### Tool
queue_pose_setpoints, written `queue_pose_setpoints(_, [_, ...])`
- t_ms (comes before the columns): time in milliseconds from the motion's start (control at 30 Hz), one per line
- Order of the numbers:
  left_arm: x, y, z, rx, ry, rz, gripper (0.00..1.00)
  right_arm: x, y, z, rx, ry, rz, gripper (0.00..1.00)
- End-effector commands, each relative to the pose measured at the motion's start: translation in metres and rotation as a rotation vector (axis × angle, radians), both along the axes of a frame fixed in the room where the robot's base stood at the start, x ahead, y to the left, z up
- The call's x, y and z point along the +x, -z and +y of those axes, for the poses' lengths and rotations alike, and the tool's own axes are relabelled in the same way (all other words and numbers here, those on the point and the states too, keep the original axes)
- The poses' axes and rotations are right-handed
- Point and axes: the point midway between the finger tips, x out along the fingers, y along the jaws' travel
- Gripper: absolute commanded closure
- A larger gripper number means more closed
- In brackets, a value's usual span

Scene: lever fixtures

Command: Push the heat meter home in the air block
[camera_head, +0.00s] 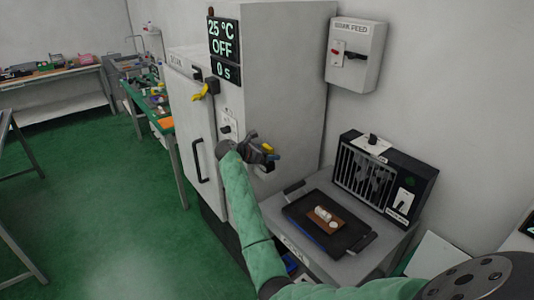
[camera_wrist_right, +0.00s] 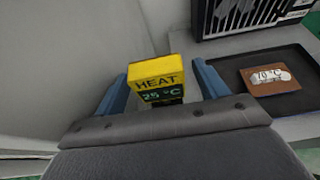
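The heat meter (camera_wrist_right: 158,80) has a yellow top marked HEAT and a dark face reading 25 °C in the right wrist view. My left gripper is out of view.
The grey cabinet (camera_head: 285,70) shows 25 °C, OFF and 0 s, with a door handle (camera_head: 199,160). To the right, a black grilled unit (camera_head: 388,172) stands behind a dark tray (camera_head: 300,213) holding a brown plate with a pale labelled piece. A wall box (camera_head: 356,55) hangs above.

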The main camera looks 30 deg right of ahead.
Motion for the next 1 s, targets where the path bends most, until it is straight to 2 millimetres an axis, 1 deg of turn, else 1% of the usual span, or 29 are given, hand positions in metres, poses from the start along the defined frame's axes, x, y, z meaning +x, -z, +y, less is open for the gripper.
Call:
queue_pose_setpoints(167, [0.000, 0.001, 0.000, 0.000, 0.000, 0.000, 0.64, 0.000, 0.000, 0.002, 0.000, 0.000, 0.000, 0.28])
queue_pose_setpoints(267, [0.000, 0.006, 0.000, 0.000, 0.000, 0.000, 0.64, 0.000, -0.001, 0.008, -0.001, -0.001, -0.001, 0.28])
queue_pose_setpoints(500, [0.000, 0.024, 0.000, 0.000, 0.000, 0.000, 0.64, -0.003, -0.013, 0.042, 0.001, -0.001, -0.003, 0.28])
queue_pose_setpoints(700, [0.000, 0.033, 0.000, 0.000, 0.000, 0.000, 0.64, -0.004, -0.025, 0.064, 0.000, 0.000, -0.002, 0.28])
queue_pose_setpoints(833, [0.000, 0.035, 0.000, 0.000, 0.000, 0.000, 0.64, -0.005, -0.029, 0.071, 0.001, -0.001, 0.000, 0.28])
queue_pose_setpoints(1000, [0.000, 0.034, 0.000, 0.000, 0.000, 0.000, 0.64, -0.005, -0.030, 0.072, 0.001, 0.000, 0.001, 0.28])
